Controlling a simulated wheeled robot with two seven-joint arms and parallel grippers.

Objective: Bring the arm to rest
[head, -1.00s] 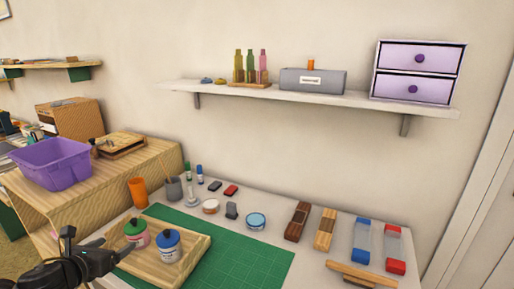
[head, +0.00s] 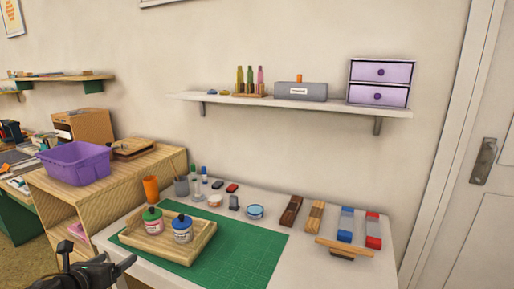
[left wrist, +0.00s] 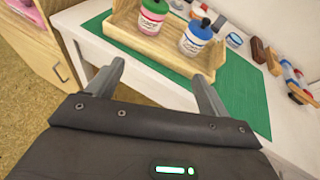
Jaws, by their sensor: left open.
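My left gripper (head: 125,263) is in the lower left of the head view, off the front left edge of the white table (head: 160,272). In the left wrist view its two fingers (left wrist: 160,82) stand apart with nothing between them, short of the table and the wooden tray. My right gripper is not in either view. The wooden tray (head: 185,252) holds a bottle with a green cap (head: 152,220) and a bottle with a blue cap (head: 182,229), both upright. They also show in the left wrist view, green-capped (left wrist: 152,14) and blue-capped (left wrist: 196,38).
A green cutting mat (head: 250,255) lies right of the tray. Behind it stand an orange cup (head: 151,188) and several small items. Wooden blocks (head: 290,210) are at the right. A wooden cabinet with a purple bin (head: 75,164) adjoins at the left. Floor shows in front of it.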

